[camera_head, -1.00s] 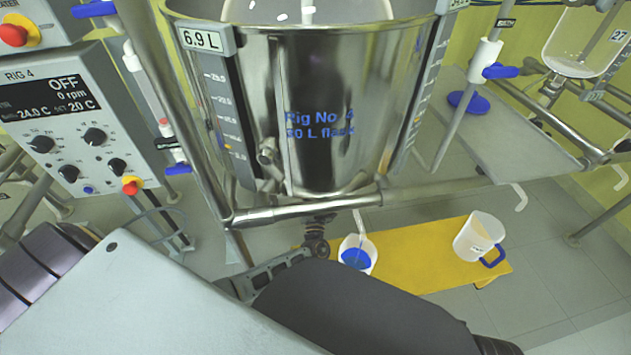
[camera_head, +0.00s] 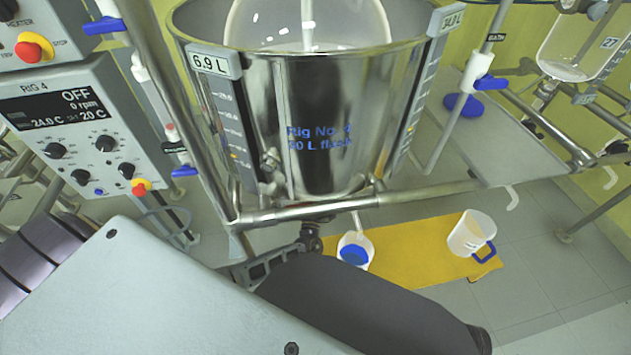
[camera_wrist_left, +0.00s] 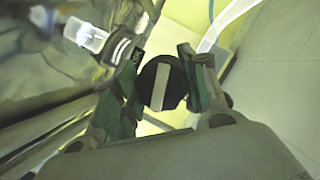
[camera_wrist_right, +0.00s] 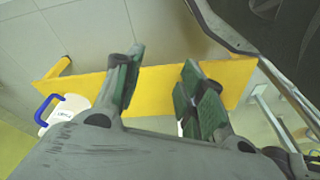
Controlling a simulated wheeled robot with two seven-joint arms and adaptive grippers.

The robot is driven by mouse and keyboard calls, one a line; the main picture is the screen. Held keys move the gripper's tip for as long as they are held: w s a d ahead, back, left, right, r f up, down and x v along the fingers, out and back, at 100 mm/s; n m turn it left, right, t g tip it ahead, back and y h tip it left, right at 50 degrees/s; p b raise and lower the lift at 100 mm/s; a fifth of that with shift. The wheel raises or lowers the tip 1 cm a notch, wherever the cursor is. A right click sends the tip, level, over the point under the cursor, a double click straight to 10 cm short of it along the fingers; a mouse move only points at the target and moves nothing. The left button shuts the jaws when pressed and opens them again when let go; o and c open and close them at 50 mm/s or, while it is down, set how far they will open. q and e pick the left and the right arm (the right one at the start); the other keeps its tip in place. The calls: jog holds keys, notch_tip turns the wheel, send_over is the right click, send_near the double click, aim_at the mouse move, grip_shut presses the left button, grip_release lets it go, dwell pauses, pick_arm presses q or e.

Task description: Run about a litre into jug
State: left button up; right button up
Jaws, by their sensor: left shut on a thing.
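The steel vessel marked Rig No. 4, 30 L flask (camera_head: 315,160) stands in a tube frame; its left tag reads 6.9 L. A pale outlet tube (camera_head: 357,218) points down over a white container (camera_head: 343,245) with blue inside; I cannot tell whether liquid is running. A white jug with a blue handle (camera_head: 467,236) stands to the right, also seen in the right wrist view (camera_wrist_right: 62,118). My left gripper (camera_head: 298,251) is under the vessel, shut on a dark round valve knob with a pale bar (camera_wrist_left: 160,87). My right gripper (camera_wrist_right: 160,85) is open and empty.
Both containers stand on a yellow platform (camera_head: 415,250). The control box (camera_head: 60,110) at left reads OFF, 0 rpm. A frame bar (camera_head: 300,212) crosses below the vessel. Another glass vessel (camera_head: 580,45) hangs at the upper right. Grey floor is free at right.

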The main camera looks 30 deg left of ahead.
pick_arm(q)
jog(key=shift+m+p, duration=0.45)
jog(key=shift+m, duration=0.15)
pick_arm(e)
jog(key=shift+s+d+f, duration=0.15)
jog(key=shift+d+f, duration=0.05)
jog(key=shift+f, duration=0.6)
pick_arm(q)
jog(key=o, duration=1.1)
jog(key=shift+c, duration=0.2)
pick_arm(e)
jog(key=shift+f, duration=0.25)
